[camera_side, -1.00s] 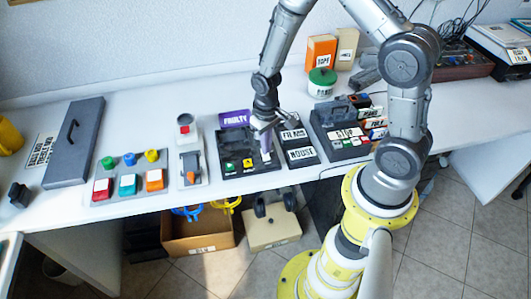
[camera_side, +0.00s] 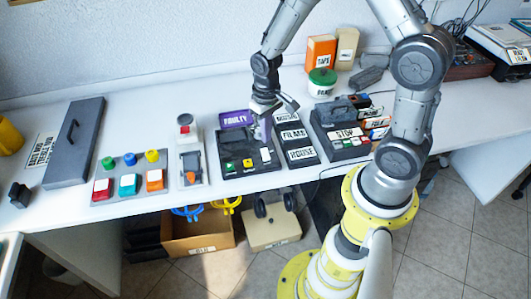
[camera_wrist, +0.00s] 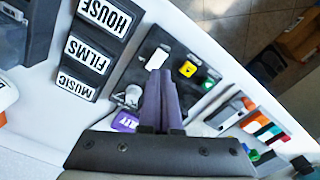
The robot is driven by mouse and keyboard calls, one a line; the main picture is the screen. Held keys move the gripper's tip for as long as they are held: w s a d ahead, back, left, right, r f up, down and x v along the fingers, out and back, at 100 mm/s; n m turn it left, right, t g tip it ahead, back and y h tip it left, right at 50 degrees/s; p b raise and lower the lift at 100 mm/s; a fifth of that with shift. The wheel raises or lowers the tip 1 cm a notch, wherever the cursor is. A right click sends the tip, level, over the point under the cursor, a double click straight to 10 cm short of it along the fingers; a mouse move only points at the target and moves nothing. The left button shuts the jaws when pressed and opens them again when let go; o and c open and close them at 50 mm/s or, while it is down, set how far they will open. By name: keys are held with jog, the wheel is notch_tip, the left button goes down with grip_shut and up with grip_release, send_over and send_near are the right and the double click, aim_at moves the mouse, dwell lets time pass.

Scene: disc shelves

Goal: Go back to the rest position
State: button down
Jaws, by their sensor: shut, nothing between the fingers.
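My gripper (camera_side: 265,135) is shut and empty, its purple fingers pointing down just above the black player panel (camera_side: 243,168). In the wrist view the closed fingers (camera_wrist: 160,78) reach toward a white key (camera_wrist: 157,59) on that panel; whether they touch it I cannot tell. The panel also carries a green button (camera_side: 229,166) and a yellow button (camera_side: 247,162). A purple FAULTY label (camera_side: 235,119) lies at the panel's back edge.
The MUSIC, FILMS and HOUSE shelves (camera_side: 301,155) stand right of the panel, close to my gripper. Further right is the STOP unit (camera_side: 345,133). A green-lidded jar (camera_side: 321,82) stands behind. The lever box (camera_side: 190,165) and coloured-button board (camera_side: 128,185) sit to the left.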

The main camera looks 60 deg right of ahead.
notch_tip(320, 180, up, 20)
jog(key=s+a+n+t, duration=0.1)
jog(key=s+a+t, duration=0.15)
jog(key=t, duration=0.25)
jog(key=s+a+r+n, duration=0.1)
jog(key=s+r+n, duration=0.1)
jog(key=s, duration=1.2)
jog(key=shift+a+r+t, duration=0.2)
jog(key=shift+r+t, duration=0.1)
jog(key=shift+r, duration=0.25)
